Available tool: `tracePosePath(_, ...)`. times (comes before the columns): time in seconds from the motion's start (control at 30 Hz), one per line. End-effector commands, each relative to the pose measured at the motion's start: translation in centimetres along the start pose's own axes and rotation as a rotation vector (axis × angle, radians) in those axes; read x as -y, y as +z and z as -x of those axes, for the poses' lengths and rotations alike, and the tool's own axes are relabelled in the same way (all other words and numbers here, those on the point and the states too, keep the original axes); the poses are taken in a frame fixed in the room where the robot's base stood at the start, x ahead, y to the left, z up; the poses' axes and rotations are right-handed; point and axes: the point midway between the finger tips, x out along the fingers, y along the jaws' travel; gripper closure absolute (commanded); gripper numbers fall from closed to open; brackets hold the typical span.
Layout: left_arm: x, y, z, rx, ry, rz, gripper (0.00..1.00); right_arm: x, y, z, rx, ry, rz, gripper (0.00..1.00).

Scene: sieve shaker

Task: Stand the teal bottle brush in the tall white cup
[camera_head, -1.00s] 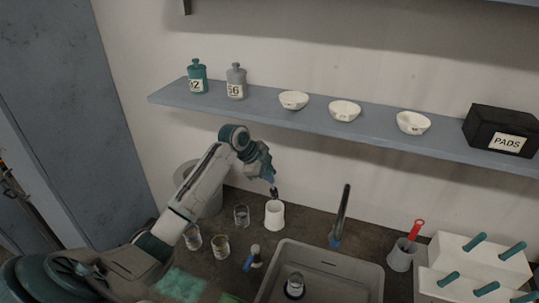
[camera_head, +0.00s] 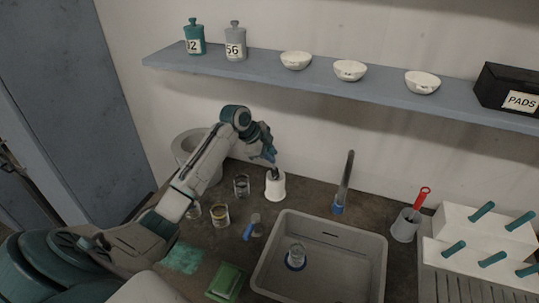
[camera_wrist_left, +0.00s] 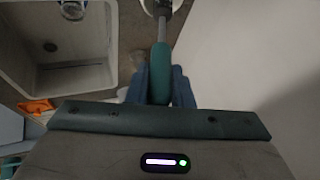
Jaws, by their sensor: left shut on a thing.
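The tall white cup (camera_head: 275,187) stands upright on the dark counter, left of the sink's back corner. My left gripper (camera_head: 268,158) is just above the cup, its blue fingers shut on the brush. In the left wrist view the teal handle of the bottle brush (camera_wrist_left: 160,75) lies between my blue fingers (camera_wrist_left: 160,88), with its grey shaft pointing away toward the white cup's rim at the top edge. In the head view the brush's dark lower part reaches the cup's mouth; how deep it sits is hidden. My right gripper is not in view.
Glass beakers (camera_head: 220,215) stand left of the cup, near a small blue-based item (camera_head: 254,227). The sink (camera_head: 345,267) with a flask and the tap (camera_head: 343,185) are to the right. A grey holder (camera_head: 404,228) holds a red-handled tool. A shelf (camera_head: 300,78) runs above.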

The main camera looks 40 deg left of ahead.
Motion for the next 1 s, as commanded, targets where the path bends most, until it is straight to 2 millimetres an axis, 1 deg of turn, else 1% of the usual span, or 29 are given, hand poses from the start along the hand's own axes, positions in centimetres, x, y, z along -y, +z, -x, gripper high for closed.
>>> tracePosePath(0.03,-0.1,0.3,-0.7,0.000,-0.001,0.000,1.00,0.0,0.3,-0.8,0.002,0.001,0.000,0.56)
tracePosePath(0.17,-0.1,0.7,-1.7,0.000,-0.001,0.001,1.00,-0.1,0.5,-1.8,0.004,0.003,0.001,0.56)
tracePosePath(0.5,0.0,1.6,-3.6,-0.001,0.000,0.001,1.00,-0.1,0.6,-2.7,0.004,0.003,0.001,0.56)
tracePosePath(0.7,0.0,1.8,-4.2,-0.001,0.000,0.000,1.00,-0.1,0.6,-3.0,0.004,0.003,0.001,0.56)
tracePosePath(1.0,0.1,1.8,-4.3,-0.001,-0.001,0.000,1.00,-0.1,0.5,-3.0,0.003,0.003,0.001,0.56)
